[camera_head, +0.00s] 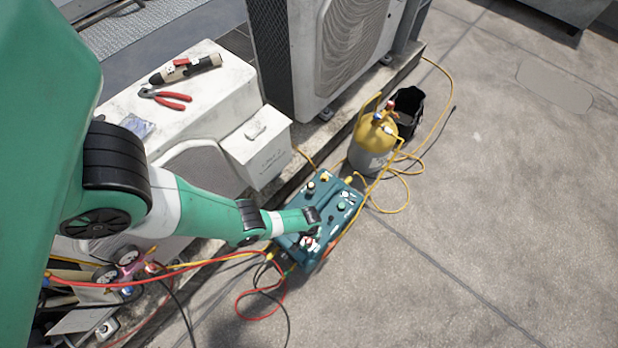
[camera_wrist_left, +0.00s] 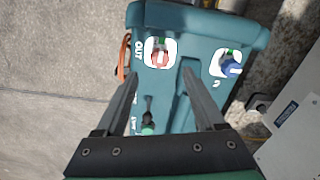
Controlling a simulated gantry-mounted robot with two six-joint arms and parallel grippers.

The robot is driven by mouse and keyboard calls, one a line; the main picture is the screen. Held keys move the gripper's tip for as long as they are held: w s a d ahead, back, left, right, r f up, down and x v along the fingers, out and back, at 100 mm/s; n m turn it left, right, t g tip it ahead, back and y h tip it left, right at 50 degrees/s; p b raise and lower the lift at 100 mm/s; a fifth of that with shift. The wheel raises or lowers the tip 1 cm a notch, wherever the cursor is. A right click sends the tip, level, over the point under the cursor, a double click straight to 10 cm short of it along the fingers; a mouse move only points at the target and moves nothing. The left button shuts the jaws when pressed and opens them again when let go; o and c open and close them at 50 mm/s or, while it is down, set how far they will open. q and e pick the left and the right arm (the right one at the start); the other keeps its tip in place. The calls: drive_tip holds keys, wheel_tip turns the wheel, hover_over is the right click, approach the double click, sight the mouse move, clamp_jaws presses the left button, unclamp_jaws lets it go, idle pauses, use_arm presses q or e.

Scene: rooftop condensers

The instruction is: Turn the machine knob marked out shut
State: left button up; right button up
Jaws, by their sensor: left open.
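The teal machine (camera_head: 343,222) stands on the roof floor, with my left arm reaching over it. In the left wrist view its top (camera_wrist_left: 200,25) fills the middle. The red knob (camera_wrist_left: 158,57) on a white ring lies beside the lettering "OUT". My left gripper (camera_wrist_left: 160,75) is open and empty above the machine, its two fingers pointing toward the red knob. The knob appears just beyond the fingertips, between their lines; I cannot tell the height gap. In the head view the gripper (camera_head: 312,228) is small and partly hidden by my wrist. My right gripper is not in view.
A blue knob (camera_wrist_left: 231,66) sits right of the red one in the wrist view. A yellow-grey cylinder (camera_head: 372,150) and black bucket (camera_head: 408,108) stand behind the machine. Yellow and red hoses (camera_head: 245,300) lie around it. Condenser units (camera_head: 340,45) line the left; the right floor is clear.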

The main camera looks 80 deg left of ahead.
sight(309, 241)
use_arm(q)
wheel_tip(309, 241, down, 8)
drive_tip(key=b, duration=0.6)
drive_tip(key=shift+f, duration=0.1)
clamp_jaws()
